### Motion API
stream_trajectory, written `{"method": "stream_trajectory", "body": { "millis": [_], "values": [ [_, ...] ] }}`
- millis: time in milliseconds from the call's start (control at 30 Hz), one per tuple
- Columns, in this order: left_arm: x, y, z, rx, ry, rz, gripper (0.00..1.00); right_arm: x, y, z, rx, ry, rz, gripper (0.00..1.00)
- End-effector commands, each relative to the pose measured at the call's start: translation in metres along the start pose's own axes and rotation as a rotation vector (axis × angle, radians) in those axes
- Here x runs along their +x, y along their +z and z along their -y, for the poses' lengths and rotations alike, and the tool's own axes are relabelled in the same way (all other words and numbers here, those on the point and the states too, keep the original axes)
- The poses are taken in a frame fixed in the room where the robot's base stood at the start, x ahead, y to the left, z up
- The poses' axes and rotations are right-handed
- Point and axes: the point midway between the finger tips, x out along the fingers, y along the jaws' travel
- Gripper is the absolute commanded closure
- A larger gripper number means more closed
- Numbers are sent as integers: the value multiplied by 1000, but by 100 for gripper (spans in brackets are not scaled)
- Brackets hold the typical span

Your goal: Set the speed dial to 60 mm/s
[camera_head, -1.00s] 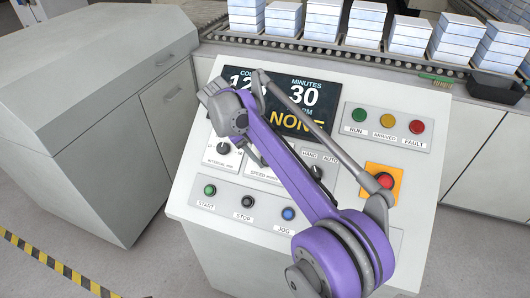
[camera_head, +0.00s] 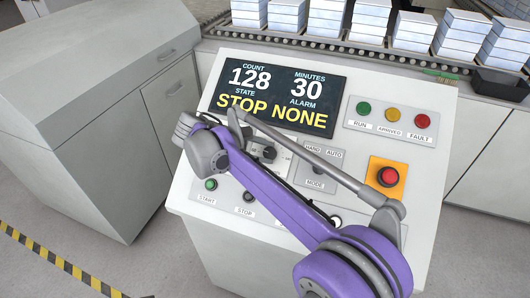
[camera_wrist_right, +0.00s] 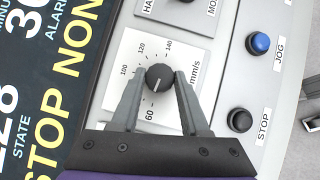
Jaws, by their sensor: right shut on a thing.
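The speed dial (camera_wrist_right: 158,77) is a round black knob on a white scale plate in the right wrist view. Its white mark points down in the picture, roughly toward the 60 label. The 100, 120 and 140 labels show; the 80 label is not visible near the left finger. My right gripper (camera_wrist_right: 159,82) has one finger on each side of the knob and is shut on it. In the head view, my purple right arm lies across the panel and partly covers the area around the dial (camera_head: 268,152). My left gripper is not in view.
The display (camera_head: 275,97) reads count 128, minutes 30, state STOP, alarm NONE. A red button (camera_head: 388,176) on a yellow plate sits at the right. The blue JOG button (camera_wrist_right: 260,43) and black STOP button (camera_wrist_right: 240,120) are near the gripper. Lamps (camera_head: 393,115) line the upper right.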

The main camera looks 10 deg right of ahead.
Motion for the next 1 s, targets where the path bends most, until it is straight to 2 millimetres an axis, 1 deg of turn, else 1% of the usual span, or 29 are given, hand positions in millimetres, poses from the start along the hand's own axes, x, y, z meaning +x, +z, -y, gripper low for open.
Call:
{"method": "stream_trajectory", "body": {
  "millis": [300,833,867,1000],
  "values": [
    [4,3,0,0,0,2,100,0,0,1,-95,66,-1,100],
    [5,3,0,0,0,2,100,0,0,1,-112,76,-2,100],
    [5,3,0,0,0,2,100,0,0,1,-112,76,-2,51],
    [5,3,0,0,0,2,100,0,0,1,-112,76,-1,26]
  ]
}}
